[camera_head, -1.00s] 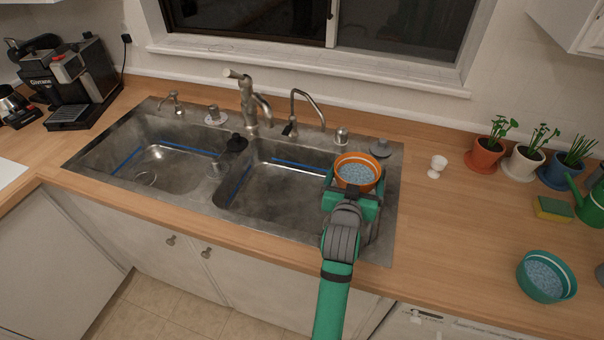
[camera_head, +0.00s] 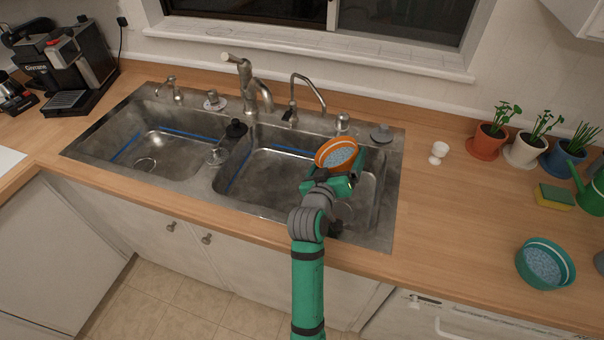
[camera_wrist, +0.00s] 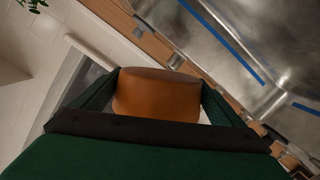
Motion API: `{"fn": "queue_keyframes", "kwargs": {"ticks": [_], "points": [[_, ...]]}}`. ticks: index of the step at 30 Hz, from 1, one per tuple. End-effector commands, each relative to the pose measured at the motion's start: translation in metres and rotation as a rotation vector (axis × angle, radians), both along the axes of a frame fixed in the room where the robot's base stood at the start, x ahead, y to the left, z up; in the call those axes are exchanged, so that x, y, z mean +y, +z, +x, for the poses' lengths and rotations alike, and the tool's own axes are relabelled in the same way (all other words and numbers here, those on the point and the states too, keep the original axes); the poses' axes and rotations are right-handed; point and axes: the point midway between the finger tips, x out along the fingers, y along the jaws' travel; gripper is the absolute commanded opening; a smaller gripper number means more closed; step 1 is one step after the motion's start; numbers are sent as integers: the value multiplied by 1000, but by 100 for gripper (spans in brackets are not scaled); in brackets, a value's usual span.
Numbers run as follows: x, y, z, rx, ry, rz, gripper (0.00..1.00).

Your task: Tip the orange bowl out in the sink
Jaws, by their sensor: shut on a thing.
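The orange bowl (camera_head: 337,153) is held above the right basin of the sink (camera_head: 262,190), near its back right. It is tilted, its opening facing the camera, and pale blue-grey contents show inside. My gripper (camera_head: 335,172) is shut on the bowl. In the wrist view the bowl (camera_wrist: 157,95) sits between the two green fingers (camera_wrist: 158,98), its orange outer side towards the camera; its opening is hidden there. I cannot see any contents fallen in the basin.
Two faucets (camera_head: 250,85) stand behind the sink. A white egg-cup-like thing (camera_head: 438,153) is on the counter to the right. A teal bowl (camera_head: 545,264) with similar contents, a sponge (camera_head: 554,197) and potted plants (camera_head: 487,142) stand further right.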

Motion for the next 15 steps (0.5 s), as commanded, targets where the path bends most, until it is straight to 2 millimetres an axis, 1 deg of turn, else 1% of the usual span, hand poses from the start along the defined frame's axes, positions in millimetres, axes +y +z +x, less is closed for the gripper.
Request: {"fn": "queue_keyframes", "kwargs": {"ticks": [8,15], "points": [[16,-5,4,40,0,-147,66],[25,-16,7,110,1,-408,66]]}}
